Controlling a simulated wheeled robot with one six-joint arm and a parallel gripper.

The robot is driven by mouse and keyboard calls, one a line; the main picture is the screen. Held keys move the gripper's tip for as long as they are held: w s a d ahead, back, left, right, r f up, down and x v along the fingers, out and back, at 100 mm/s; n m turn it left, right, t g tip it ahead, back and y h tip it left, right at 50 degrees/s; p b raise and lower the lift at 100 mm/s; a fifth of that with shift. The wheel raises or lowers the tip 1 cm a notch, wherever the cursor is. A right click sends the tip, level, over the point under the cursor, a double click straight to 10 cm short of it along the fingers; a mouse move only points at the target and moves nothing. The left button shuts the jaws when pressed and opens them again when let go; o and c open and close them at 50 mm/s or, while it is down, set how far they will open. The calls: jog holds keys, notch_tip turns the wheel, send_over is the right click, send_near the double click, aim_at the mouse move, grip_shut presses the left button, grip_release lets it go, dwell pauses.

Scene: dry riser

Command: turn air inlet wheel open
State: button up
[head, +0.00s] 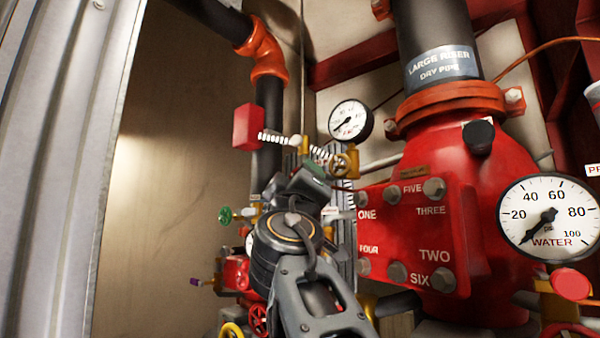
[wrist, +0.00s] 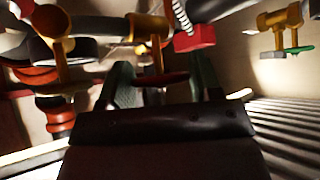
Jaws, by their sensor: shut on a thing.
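In the wrist view, a thin dark red wheel (wrist: 160,78) on a brass valve (wrist: 150,28) sits between the two dark green fingers of my gripper (wrist: 163,84). My gripper is shut on this wheel, which I take to be the air inlet wheel; no label on it is readable. In the head view my gripper (head: 318,178) is beside the red valve body, just below a brass valve with a round handle (head: 342,163). My gripper and wrist hide most of the held wheel there, so its turn angle cannot be told.
The large red dry pipe valve (head: 415,235) and water gauge (head: 549,217) stand to the right. A small gauge (head: 350,120) and a red box (head: 248,127) on a coiled line are close above. A green handle (head: 225,215) is at left. Bare wall (head: 165,220) lies farther left.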

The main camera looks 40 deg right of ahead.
jog(key=shift+s+r+n+y+p, duration=0.1)
jog(key=shift+r+n+y+p, duration=0.05)
jog(key=shift+n+y+p, duration=0.6)
jog(key=shift+n, duration=0.35)
jog(key=o, duration=0.7)
jog(key=shift+o, duration=1.1)
jog(key=shift+w, duration=0.2)
